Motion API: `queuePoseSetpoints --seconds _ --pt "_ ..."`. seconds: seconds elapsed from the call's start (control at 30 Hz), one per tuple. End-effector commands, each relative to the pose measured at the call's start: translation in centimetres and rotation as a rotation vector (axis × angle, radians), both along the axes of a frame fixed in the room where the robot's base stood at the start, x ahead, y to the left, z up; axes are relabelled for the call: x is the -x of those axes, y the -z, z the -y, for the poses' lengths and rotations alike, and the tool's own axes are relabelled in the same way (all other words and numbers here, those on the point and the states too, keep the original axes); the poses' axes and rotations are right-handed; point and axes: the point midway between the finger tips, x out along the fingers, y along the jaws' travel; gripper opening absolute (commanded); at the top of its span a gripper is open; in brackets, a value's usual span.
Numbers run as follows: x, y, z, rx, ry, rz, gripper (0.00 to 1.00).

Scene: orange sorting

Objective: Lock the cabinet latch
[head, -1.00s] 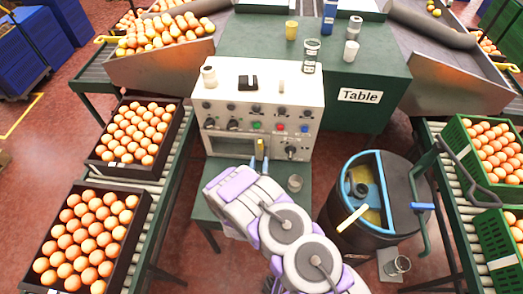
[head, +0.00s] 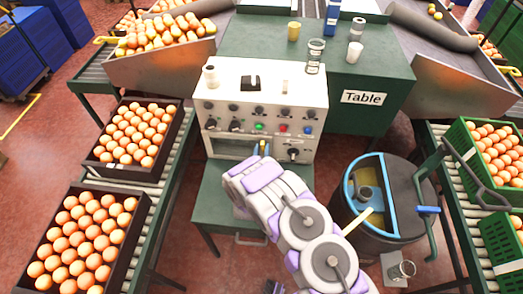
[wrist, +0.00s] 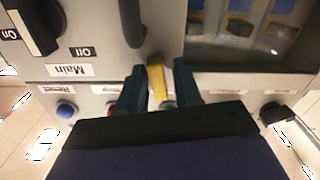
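The white cabinet (head: 222,92) stands in front of me, with knobs and coloured buttons on its sloped face and a window (head: 228,147) low on its front. A yellow latch piece (wrist: 157,80) shows in the wrist view, beside the window frame. My gripper (wrist: 160,70) has its two dark green fingers on either side of this piece, with visible gaps, so it looks open around it. In the head view my gripper (head: 262,150) is at the cabinet's lower front, mostly hidden by my arm. Whether a finger touches the latch, I cannot tell.
A dark knob labelled Main (wrist: 36,22) and a blue Reset button (wrist: 66,110) are near the gripper. A dark barrel with a blue rim (head: 410,190) stands right of my arm. Orange crates (head: 140,103) line the left conveyor. The green table (head: 255,42) is behind.

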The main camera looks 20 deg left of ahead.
Motion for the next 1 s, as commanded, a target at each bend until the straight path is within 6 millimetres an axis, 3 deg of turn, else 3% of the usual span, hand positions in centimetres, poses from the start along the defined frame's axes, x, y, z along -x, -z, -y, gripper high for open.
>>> queuePoseSetpoints --seconds 0.3,0.67,1.0 --pt "0.07 -0.12 -0.06 -0.002 -0.004 0.001 0.00" --pt "0.07 -0.15 -0.12 0.045 -0.004 0.012 0.00" --pt "0.12 -0.17 -0.19 0.278 -0.007 0.068 0.00"
